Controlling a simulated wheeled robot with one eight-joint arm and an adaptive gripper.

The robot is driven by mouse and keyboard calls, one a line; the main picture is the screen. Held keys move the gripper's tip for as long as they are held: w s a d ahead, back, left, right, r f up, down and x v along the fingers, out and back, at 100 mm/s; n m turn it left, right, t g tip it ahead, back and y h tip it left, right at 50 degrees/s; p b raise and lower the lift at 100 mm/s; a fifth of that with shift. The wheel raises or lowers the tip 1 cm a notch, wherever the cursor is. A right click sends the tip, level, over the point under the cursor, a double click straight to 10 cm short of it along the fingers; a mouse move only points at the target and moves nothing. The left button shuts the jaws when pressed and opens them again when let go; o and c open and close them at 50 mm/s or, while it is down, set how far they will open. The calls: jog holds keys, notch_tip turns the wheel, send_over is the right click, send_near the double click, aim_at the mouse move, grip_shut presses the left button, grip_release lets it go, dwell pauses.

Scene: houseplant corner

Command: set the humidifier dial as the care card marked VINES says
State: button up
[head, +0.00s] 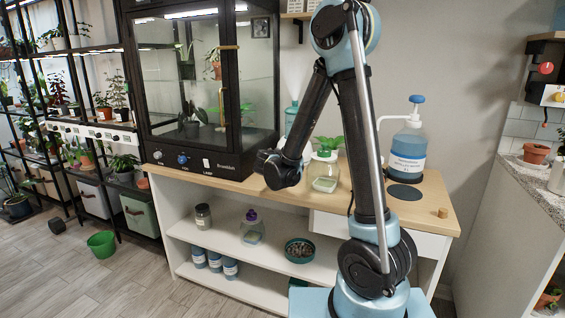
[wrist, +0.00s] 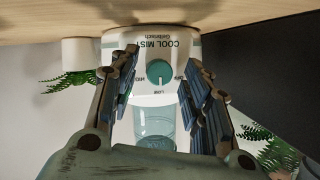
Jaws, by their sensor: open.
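The humidifier (wrist: 117,41) appears upside down in the wrist view, white with the words COOL MIST and a clear tank. Its round teal dial (wrist: 159,72) has a white pointer mark that points toward the label LOW. My gripper (wrist: 157,76) is open, with one finger on each side of the dial; I cannot tell whether either touches it. In the head view the humidifier's bluish tank (head: 291,113) shows behind my arm, with mist above it. Its front and dial are hidden there. I cannot make out a care card marked VINES in either view.
The wooden counter (head: 408,207) bears a glass cabinet (head: 206,80) on the left. A small wooden knob (head: 443,212) is near the right edge.

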jog(key=v, duration=1.2)
